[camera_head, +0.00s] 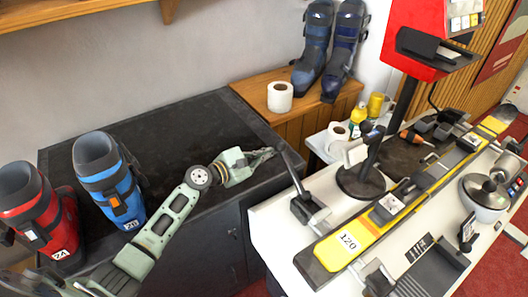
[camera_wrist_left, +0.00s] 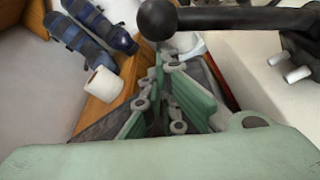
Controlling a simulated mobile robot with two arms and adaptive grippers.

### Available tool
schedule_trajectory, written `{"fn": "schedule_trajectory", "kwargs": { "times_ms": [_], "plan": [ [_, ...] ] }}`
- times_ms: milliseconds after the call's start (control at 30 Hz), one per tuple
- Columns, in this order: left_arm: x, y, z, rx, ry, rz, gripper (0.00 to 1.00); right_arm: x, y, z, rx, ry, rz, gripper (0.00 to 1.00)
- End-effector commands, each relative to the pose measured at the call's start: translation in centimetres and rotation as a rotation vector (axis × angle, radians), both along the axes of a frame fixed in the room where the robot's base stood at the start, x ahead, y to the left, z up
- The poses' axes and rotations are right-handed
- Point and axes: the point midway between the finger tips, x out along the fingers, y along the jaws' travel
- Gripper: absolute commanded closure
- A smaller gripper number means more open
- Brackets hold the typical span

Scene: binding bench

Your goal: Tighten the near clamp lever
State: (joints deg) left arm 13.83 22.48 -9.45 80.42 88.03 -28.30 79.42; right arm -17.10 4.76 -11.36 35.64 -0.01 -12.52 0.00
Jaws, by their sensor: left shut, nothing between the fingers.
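A black clamp lever (camera_head: 292,172) stands up, tilted, from a dark clamp block (camera_head: 309,208) at the bench's left edge. In the left wrist view, a black bar with a ball knob (camera_wrist_left: 158,19) crosses the top, just beyond the fingers. My left gripper (camera_head: 270,152) is shut and empty, left of the lever's upper end; whether it touches is unclear. Its green fingers (camera_wrist_left: 160,95) also show in the left wrist view. A ski (camera_head: 335,249), yellow and black with a "120" label, lies along the bench. My right gripper is not in view.
A blue boot (camera_head: 108,185) and a red boot (camera_head: 40,215) stand on the dark cabinet (camera_head: 190,125). A paper roll (camera_head: 280,97) and dark blue boots (camera_head: 315,45) stand on the wooden box. A black round-based stand (camera_head: 360,182) rises beside the ski.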

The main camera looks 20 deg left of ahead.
Motion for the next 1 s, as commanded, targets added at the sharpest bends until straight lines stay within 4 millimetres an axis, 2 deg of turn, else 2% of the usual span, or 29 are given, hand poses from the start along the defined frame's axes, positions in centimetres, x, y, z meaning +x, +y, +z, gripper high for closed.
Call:
{"fn": "schedule_trajectory", "kwargs": {
  "times_ms": [367,1000],
  "plan": [
    [0.0,0.0,0.1,0.003,-0.003,0.0,1.0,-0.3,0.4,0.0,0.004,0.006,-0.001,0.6],
    [-0.3,-0.4,2.7,0.112,-0.092,0.0,1.0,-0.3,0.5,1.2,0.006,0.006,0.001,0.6]
  ]
}}
